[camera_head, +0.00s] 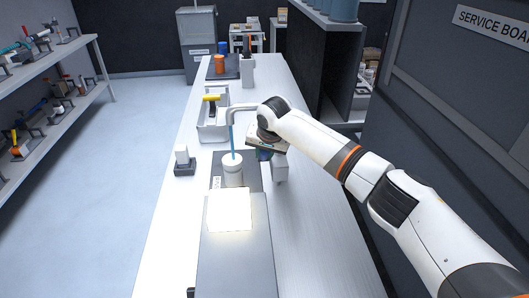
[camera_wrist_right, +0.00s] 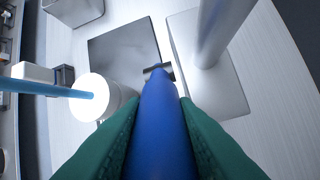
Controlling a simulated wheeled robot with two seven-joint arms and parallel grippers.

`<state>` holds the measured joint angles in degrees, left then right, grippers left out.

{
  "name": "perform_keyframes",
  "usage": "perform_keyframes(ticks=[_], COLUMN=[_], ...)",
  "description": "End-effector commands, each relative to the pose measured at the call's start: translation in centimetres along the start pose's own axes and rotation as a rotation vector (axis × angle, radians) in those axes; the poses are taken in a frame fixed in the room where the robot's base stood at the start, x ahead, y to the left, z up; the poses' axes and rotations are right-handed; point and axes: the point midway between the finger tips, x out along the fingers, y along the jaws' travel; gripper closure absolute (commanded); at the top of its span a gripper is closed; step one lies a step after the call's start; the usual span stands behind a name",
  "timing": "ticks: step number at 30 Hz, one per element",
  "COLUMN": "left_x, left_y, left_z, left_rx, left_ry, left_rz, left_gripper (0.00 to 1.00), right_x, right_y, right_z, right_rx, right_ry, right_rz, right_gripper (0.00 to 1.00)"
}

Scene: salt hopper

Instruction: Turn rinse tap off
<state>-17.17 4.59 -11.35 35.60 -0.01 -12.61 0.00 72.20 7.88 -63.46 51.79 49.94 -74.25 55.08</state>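The rinse tap has a grey curved spout (camera_head: 241,108) over the bench; its post (camera_wrist_right: 218,30) shows large in the right wrist view. A blue water stream (camera_head: 232,138) runs from the spout into a white cup (camera_head: 232,174). The stream (camera_wrist_right: 40,88) and the cup (camera_wrist_right: 98,97) also show at left in the right wrist view. My right gripper (camera_head: 264,154) is beside the tap. In the wrist view its green finger pads press against both sides of a blue lever (camera_wrist_right: 160,125), seemingly the tap handle. The lever's base is partly hidden. My left gripper is out of view.
A lit white panel (camera_head: 229,211) lies in front of the cup. A small white block in a dark holder (camera_head: 184,162) stands left. A grey bin with a yellow-handled tool (camera_head: 211,120) is behind. The bench's right front (camera_head: 315,235) is clear.

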Motion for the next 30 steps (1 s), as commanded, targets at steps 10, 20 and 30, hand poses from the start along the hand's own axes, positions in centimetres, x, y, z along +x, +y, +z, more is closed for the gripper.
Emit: perform_keyframes(ticks=[10, 20, 30], left_x=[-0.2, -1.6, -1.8], left_y=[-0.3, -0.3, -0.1], left_z=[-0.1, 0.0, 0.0], left_rx=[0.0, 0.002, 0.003], left_ry=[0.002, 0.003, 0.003], left_rz=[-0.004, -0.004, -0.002], left_gripper=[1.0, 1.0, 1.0], right_x=[-0.1, -0.5, -0.3], right_y=[0.0, 0.3, 0.2], right_z=[0.2, 1.4, 1.2], right_rx=[0.003, 0.016, 0.012], right_ry=[0.004, 0.084, 0.111], right_rz=[-0.002, -0.031, -0.038], right_gripper=[1.0, 1.0, 1.0])
